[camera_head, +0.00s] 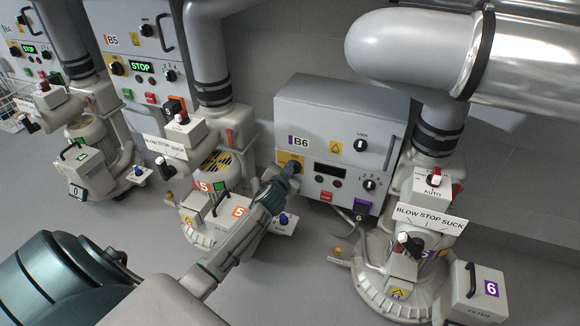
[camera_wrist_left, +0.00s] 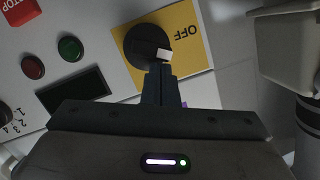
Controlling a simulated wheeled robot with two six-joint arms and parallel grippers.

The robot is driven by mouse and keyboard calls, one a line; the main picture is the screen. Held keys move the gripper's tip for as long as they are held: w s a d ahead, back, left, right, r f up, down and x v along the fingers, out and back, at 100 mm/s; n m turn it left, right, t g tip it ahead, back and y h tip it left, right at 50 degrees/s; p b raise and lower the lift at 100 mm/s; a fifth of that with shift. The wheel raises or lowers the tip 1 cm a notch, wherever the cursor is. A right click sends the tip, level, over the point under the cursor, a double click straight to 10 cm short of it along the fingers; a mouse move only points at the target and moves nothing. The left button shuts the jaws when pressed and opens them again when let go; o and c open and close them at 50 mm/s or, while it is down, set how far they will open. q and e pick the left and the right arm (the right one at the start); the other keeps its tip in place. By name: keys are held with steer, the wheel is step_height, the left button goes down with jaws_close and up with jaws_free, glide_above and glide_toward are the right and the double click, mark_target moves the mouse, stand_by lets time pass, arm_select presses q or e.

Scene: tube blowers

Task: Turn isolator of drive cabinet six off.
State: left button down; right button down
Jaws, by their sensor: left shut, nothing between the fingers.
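Drive cabinet B6 (camera_head: 335,135) is a grey box on the wall with a dark display (camera_head: 329,171). Its isolator is a black round knob on a yellow plate (camera_head: 283,158) at the cabinet's lower left. In the left wrist view the isolator knob (camera_wrist_left: 143,40) has a white mark, and "OFF" shows upside down on the yellow plate (camera_wrist_left: 190,40). My left gripper (camera_head: 287,174) is shut and empty, its fingertips at the knob's edge by the white mark. It also shows in the left wrist view (camera_wrist_left: 160,70). I cannot tell whether they touch. My right gripper is not in view.
Cabinet B5 (camera_head: 135,45) to the left has a lit "STOP" display. A large pipe (camera_head: 410,50) hangs above right.

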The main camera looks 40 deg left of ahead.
arm_select(q)
steer(key=n+p, duration=0.1)
steer(key=n, duration=0.1)
steer(key=a+n+h+p, duration=0.1)
steer(key=n, duration=0.1)
steer(key=shift+s+a+f+h, duration=0.15)
steer(key=shift+a+f+h, duration=0.05)
steer(key=shift+h, duration=0.1)
stand_by(0.5)
